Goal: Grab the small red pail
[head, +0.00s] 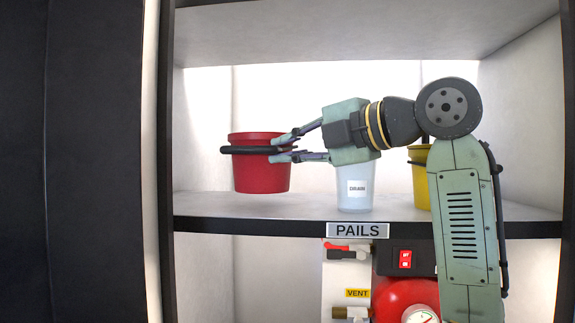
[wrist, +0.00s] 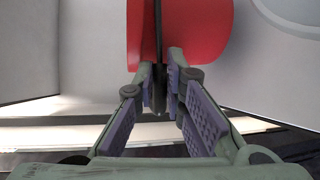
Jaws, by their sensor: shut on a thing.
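The small red pail (head: 262,176) is upright at the left of the shelf, with a black handle (head: 250,150) across its front below the rim. My gripper (head: 285,147) reaches in from the right, and its fingers are shut on the pail's handle. In the wrist view the red pail (wrist: 205,28) fills the top middle, and the dark handle (wrist: 158,30) runs down between the fingertips (wrist: 161,82). I cannot tell whether the pail's base touches the shelf.
A translucent pail (head: 355,190) with a label stands under my wrist. A yellow pail (head: 420,185) is partly hidden behind my arm. The shelf edge (head: 250,227) has a PAILS sign (head: 358,230). Below are a red tank (head: 400,296) and valves. The shelf's left side wall (head: 205,130) is near the pail.

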